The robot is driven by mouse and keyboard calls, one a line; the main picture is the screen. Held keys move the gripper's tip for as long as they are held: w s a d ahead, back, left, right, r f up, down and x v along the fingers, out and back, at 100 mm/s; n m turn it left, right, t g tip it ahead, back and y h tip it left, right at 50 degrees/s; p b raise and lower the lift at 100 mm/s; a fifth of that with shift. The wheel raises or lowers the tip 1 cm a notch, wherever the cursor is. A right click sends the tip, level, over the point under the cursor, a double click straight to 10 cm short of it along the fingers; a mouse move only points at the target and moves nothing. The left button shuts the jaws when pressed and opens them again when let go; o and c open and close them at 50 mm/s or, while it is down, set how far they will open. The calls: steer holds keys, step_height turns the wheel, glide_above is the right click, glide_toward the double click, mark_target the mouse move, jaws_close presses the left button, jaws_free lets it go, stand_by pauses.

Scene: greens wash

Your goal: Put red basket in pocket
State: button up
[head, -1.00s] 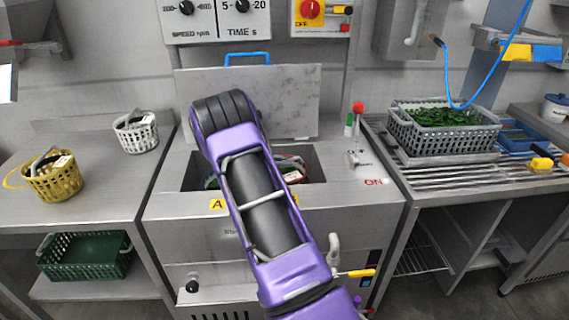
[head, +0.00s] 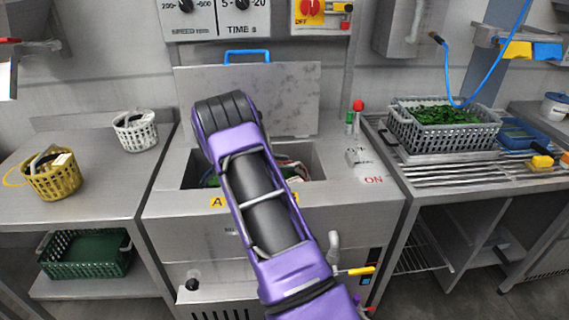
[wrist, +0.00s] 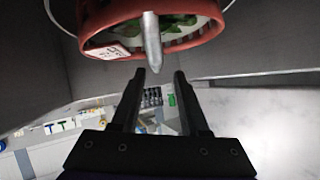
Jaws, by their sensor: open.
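The red basket (wrist: 205,38) shows large at the top of the wrist view, with green leaves and a white tag (wrist: 108,50) at its rim. In the head view only a bit of red shows inside the open machine well (head: 318,160), mostly behind my arm. My gripper (wrist: 160,74) is open, its two dark fingers apart and nothing clearly between them. A grey pointed metal piece (wrist: 152,42) stands in front of the basket, just beyond the fingertips. In the head view my gripper is hidden behind my purple arm. I cannot tell which pocket the basket is at.
The machine's lid (head: 300,95) stands open behind the well. A yellow basket (head: 55,178) and a white basket (head: 137,132) stand on the left counter. A green crate (head: 85,255) is on the shelf below. A grey crate of greens (head: 445,128) stands on the right rack.

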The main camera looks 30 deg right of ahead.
steer(key=shift+r, duration=0.15)
steer(key=p+v, duration=0.1)
steer(key=v, duration=1.1)
steer(key=shift+r+p, duration=0.4)
